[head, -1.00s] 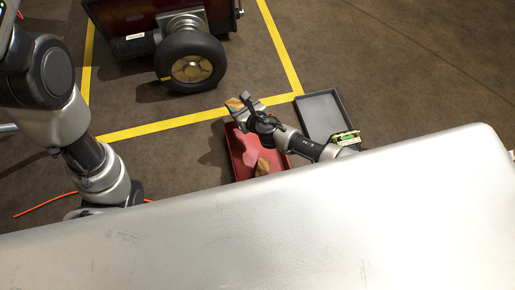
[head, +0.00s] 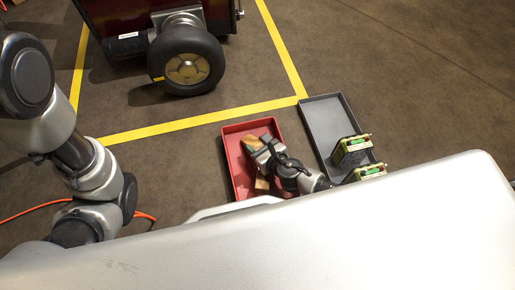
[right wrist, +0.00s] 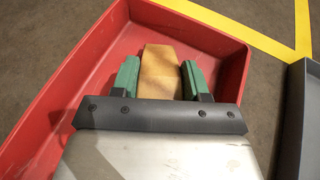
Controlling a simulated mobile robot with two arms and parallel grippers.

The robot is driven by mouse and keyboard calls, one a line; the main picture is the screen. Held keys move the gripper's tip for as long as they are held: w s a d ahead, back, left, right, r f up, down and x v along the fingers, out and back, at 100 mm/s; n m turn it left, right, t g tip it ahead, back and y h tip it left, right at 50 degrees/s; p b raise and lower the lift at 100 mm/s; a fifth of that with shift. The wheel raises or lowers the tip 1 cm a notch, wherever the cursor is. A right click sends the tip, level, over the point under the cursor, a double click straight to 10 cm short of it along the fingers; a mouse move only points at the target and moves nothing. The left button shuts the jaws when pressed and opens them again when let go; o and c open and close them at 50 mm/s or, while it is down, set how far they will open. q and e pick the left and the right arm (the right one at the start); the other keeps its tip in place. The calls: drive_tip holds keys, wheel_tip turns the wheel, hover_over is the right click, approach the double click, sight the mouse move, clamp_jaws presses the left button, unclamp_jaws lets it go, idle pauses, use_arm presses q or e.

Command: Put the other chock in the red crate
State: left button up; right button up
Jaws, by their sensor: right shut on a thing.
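The red crate (head: 233,170) lies on the floor near the middle of the head view. My right gripper (head: 258,147) is over the crate's far part, shut on a wooden chock (head: 250,142). In the right wrist view the chock (right wrist: 159,70) sits between the two green finger pads, within the crate's walls (right wrist: 208,28). I cannot tell whether it touches the crate's bottom. A second wooden piece (head: 262,184) shows in the crate, partly hidden by my right arm. My left arm is at the left; its gripper is out of view.
A grey tray (head: 322,118) lies right of the crate, with two green battery-like packs (head: 352,150) at its near end. Yellow floor tape (head: 200,122) runs behind the crate. A wheeled machine (head: 186,62) stands beyond it. An orange cable (head: 35,209) lies at left.

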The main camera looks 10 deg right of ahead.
drive_tip(key=shift+r, duration=0.1)
drive_tip(key=shift+f, duration=0.25)
drive_tip(key=o, duration=1)
drive_tip(key=shift+r, duration=0.1)
drive_tip(key=shift+c, duration=0.2)
drive_tip(key=shift+r, duration=0.2)
drive_tip(key=p+v, duration=0.4)
drive_tip(key=v, duration=0.8)
